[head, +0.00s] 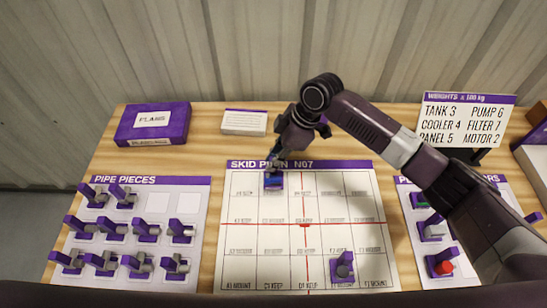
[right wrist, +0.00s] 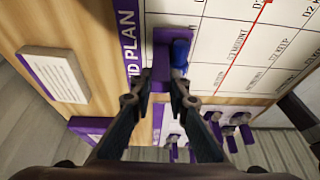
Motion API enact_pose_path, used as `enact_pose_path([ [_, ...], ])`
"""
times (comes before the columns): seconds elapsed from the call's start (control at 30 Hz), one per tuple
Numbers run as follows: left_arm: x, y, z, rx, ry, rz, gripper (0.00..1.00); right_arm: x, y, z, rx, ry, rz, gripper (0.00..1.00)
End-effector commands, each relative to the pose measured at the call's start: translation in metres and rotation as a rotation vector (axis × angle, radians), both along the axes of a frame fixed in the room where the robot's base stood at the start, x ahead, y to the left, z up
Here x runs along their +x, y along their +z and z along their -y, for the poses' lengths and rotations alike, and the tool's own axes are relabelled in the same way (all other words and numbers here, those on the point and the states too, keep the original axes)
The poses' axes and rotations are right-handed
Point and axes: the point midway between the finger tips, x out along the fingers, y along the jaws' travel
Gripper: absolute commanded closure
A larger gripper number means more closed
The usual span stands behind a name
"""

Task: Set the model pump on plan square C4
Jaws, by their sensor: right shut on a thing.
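The model pump (head: 273,181), a small purple-based piece with a blue part, is at the top row of the skid plan sheet (head: 240,245), left of its vertical red line. My right gripper (head: 274,166) is shut on it from above. In the right wrist view the fingertips (right wrist: 160,84) close on the purple base, with the blue part (right wrist: 180,54) beside it. I cannot tell whether its base touches the sheet. The square label under it is hidden. My left gripper is not in view.
Another purple piece with a grey part (head: 343,268) stands on the plan's front row. Pipe pieces (head: 105,260) fill a sheet at left; coloured pieces (head: 440,263) stand at right. A purple box (head: 152,125), card stack (head: 243,122) and weights sign (head: 465,120) stand behind.

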Motion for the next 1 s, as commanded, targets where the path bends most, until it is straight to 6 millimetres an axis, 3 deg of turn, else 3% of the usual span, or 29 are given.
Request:
enact_pose_path([
  [1.0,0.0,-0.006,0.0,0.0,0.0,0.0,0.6,0.0,-0.012,0.0,0.001,-0.001,0.0,1.0],
])
